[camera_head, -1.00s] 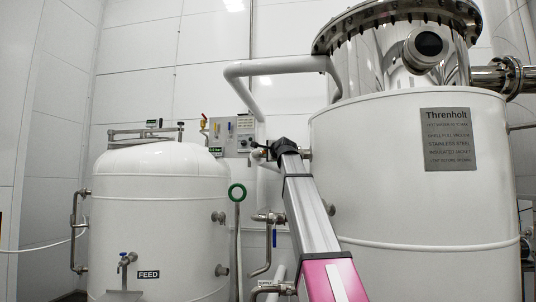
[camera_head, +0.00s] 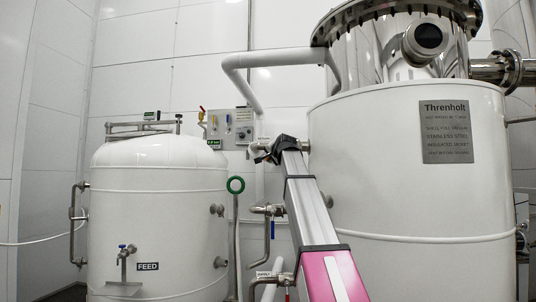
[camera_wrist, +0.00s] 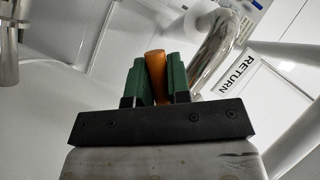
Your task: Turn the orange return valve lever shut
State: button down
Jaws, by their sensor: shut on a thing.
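The orange lever (camera_wrist: 155,66) stands between the two green finger pads of my gripper (camera_wrist: 157,80) in the wrist view. My gripper is shut on it, with a pad against each side. The lever's lower part and its valve body are hidden behind the fingers and the black gripper bar. In the head view my gripper (camera_head: 262,155) is at the far end of my arm, small and dark, between the two tanks. The lever cannot be made out there.
A polished pipe (camera_wrist: 212,52) bends close to the right finger. The white FEED tank (camera_head: 160,215) stands left of my arm, and the large Threnholt tank (camera_head: 400,205) stands close on its right. A control panel (camera_head: 230,128) is on the wall behind. A blue-handled valve (camera_head: 272,228) is below my gripper.

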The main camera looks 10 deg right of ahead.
jog(key=s+d+f+n+g+h, duration=0.1)
jog(key=d+f+n+h, duration=0.2)
jog(key=d+n, duration=0.4)
jog(key=shift+d+f+g+h, duration=0.25)
jog(key=shift+f+g+h, duration=0.15)
jog(key=shift+h, duration=0.4)
jog(key=c, duration=1.1)
grip_release()
jog(key=shift+s+r, duration=0.1)
jog(key=shift+s, duration=0.05)
jog(key=v, duration=1)
jog(key=shift+s+r, duration=0.15)
jog(key=shift+s, duration=0.1)
